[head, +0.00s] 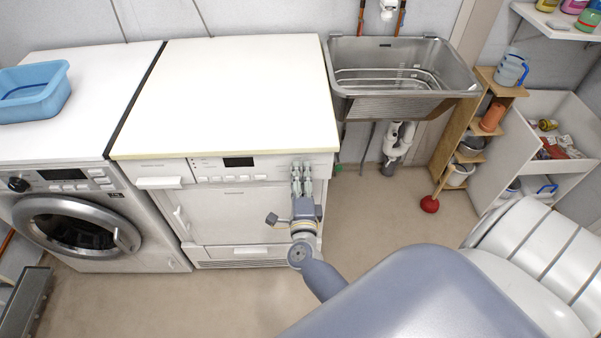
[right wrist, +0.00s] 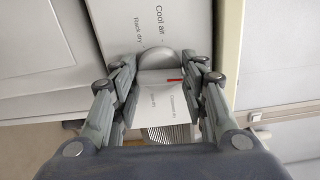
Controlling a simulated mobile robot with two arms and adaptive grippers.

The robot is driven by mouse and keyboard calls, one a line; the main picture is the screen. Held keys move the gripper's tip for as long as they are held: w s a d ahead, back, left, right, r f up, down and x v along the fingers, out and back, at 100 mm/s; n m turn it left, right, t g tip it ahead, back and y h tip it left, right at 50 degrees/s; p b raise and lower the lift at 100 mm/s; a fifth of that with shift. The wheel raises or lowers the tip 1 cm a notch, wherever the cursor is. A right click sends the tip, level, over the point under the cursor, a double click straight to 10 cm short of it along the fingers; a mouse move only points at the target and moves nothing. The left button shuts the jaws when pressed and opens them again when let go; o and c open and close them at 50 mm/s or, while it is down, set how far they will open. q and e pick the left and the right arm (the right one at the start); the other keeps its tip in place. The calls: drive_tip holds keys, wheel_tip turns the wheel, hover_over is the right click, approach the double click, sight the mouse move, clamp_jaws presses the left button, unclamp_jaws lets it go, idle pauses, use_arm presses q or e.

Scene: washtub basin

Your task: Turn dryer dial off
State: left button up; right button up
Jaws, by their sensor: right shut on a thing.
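The dryer (head: 230,215) is the white machine in the middle of the head view, with a dark display on its upper front panel. My right gripper (head: 301,170) is at the right end of that panel and hides the dial there. In the right wrist view my right gripper (right wrist: 161,78) has a finger on each side of the round white-grey dial (right wrist: 168,58) and is shut on it. A red mark shows on the dial, pointing right in this view. Printed words such as "Cool air" and "Rack dry" surround it. My left gripper is not in view.
A washer (head: 75,225) with a round door stands left of the dryer, with a blue tub (head: 35,92) on top. A metal sink (head: 395,95) is at the back right. A red plunger (head: 429,204) stands by wooden shelves. Floor right of the dryer is clear.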

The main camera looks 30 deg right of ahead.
drive_tip(key=shift+n, duration=0.6)
drive_tip(key=o, duration=1.1)
drive_tip(key=v, duration=1.2)
drive_tip(key=shift+s, duration=0.1)
